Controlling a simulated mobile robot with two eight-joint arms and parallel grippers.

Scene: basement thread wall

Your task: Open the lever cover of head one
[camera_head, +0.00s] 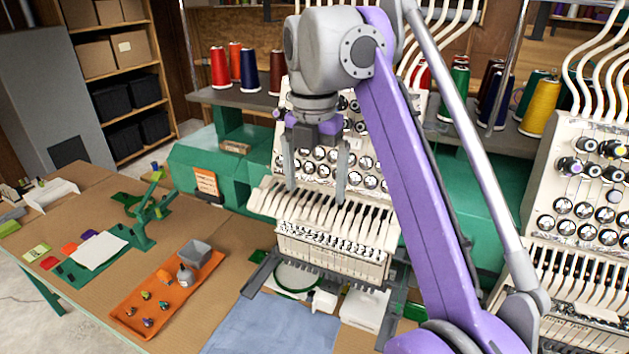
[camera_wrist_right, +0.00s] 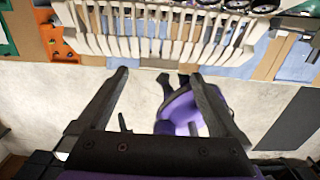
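Head one (camera_head: 375,262) is the cream embroidery head in the middle of the head view, with rows of round thread dials. A cream slatted piece across its front, which looks like the lever cover (camera_head: 312,222), also runs along the top of the right wrist view (camera_wrist_right: 150,48). I cannot tell whether it is fully closed. My right gripper (camera_head: 318,192) hangs fingers-down in front of head one, just above or in front of the slats. In the right wrist view its fingers (camera_wrist_right: 160,72) are spread with nothing between them. Contact cannot be told. My left gripper is not recognisable in either view.
A second similar head (camera_head: 575,215) stands at the right. Thread cones (camera_head: 249,70) line the shelf behind. An orange tray (camera_head: 165,298) with small parts and a blue cloth (camera_head: 270,325) lie on the workbench (camera_head: 225,290). My right arm hides part of head one's right side.

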